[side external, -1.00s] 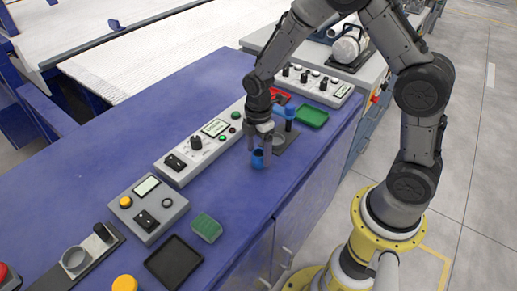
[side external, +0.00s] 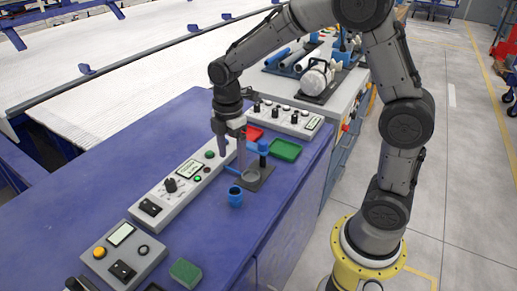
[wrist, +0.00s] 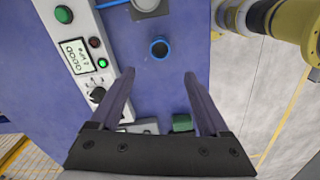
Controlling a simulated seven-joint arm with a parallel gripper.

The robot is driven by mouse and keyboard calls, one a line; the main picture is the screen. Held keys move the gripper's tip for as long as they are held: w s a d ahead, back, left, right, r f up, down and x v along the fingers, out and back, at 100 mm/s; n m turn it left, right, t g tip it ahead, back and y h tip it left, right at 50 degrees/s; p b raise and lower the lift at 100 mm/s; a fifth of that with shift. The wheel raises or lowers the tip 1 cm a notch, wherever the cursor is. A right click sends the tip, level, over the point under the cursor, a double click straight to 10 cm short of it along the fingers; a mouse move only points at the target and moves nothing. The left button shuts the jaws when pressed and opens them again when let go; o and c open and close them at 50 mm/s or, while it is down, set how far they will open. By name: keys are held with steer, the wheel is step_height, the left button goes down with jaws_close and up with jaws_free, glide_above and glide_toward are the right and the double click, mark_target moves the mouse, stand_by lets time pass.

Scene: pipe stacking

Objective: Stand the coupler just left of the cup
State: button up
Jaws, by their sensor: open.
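A short blue hollow piece, which looks like the coupler (side external: 235,197), stands upright on the blue bench, in front and slightly left of a grey plate. It shows as a dark-mouthed blue ring in the wrist view (wrist: 160,47). The round grey cup (side external: 250,177) sits on that plate, apart from the blue piece. My gripper (side external: 232,158) is open and empty, raised above and behind the blue piece. In the wrist view its fingers (wrist: 159,74) are spread, with the ring beyond their tips. The cup is mostly out of the wrist view.
A green tray (side external: 285,149) and a red one (side external: 253,132) lie behind. A control panel (side external: 185,180) lies left; a green block (side external: 185,271) is in front. Bench between coupler and block is clear.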

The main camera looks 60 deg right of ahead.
steer(key=s+r+m+t, duration=0.2)
steer(key=s+r+m, duration=0.3)
steer(key=s, duration=0.5)
steer(key=s+r+m+t, duration=0.3)
steer(key=s+r+m, duration=0.2)
steer(key=s+m, duration=0.5)
steer(key=shift+s+r+t, duration=0.3)
steer(key=shift+r, duration=0.05)
steer(key=shift+d, duration=0.1)
stand_by(0.8)
